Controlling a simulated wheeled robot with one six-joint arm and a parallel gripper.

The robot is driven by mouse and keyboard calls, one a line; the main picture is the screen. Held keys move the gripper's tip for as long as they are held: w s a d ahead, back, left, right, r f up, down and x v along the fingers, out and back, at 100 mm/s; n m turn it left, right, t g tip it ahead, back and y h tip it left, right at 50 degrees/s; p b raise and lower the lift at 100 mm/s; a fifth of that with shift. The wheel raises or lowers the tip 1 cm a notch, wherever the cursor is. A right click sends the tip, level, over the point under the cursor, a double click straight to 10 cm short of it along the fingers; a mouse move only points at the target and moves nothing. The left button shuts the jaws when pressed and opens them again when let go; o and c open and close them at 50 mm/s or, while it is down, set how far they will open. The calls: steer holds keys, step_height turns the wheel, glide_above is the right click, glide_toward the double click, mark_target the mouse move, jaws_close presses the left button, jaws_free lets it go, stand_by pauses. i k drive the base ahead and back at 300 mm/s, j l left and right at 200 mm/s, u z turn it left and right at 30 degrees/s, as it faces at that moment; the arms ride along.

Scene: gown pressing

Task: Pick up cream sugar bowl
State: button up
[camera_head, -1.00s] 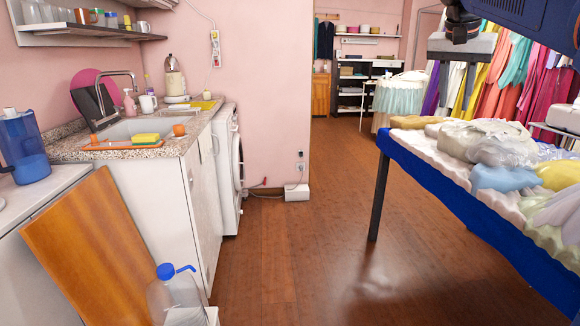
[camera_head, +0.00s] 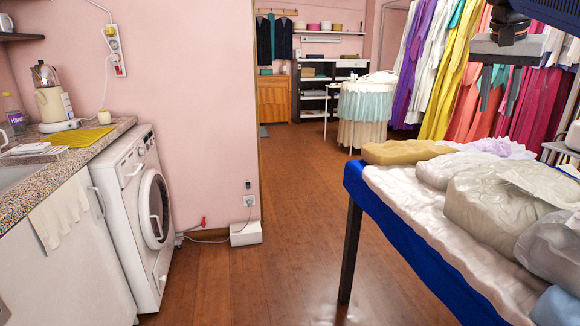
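A small cream pot (camera_head: 104,116), which looks like the cream sugar bowl, stands upright at the back right of the counter (camera_head: 62,165), close to the wall. It is small in the picture and its details are hard to make out. My gripper (camera_head: 498,108) hangs at the upper right, pointing down, with its two fingers apart and nothing between them. It is far to the right of the pot, in front of the hanging clothes in the picture.
A cream kettle (camera_head: 53,103) and yellow cloth (camera_head: 90,137) are near the pot. The washing machine (camera_head: 138,225) stands beside the counter. A blue-edged table (camera_head: 395,232) with wrapped bundles fills the right. The wooden floor (camera_head: 270,270) between is clear.

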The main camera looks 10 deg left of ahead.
mark_target(104, 117)
steer(key=i+u, duration=0.4)
steer(key=i, duration=0.25)
steer(key=i+l+u, duration=0.15)
steer(key=i+u, duration=0.3)
steer(key=i, duration=0.2)
steer(key=i+u, duration=0.4)
steer(key=i, duration=0.2)
steer(key=i+l+u, duration=0.1)
steer(key=i+u, duration=0.25)
steer(key=i, duration=0.2)
steer(key=i+u, duration=0.45)
steer(key=i+l+u, duration=0.15)
steer(key=i+u, duration=0.25)
steer(key=i+l+u, duration=0.2)
steer(key=i+l, duration=0.2)
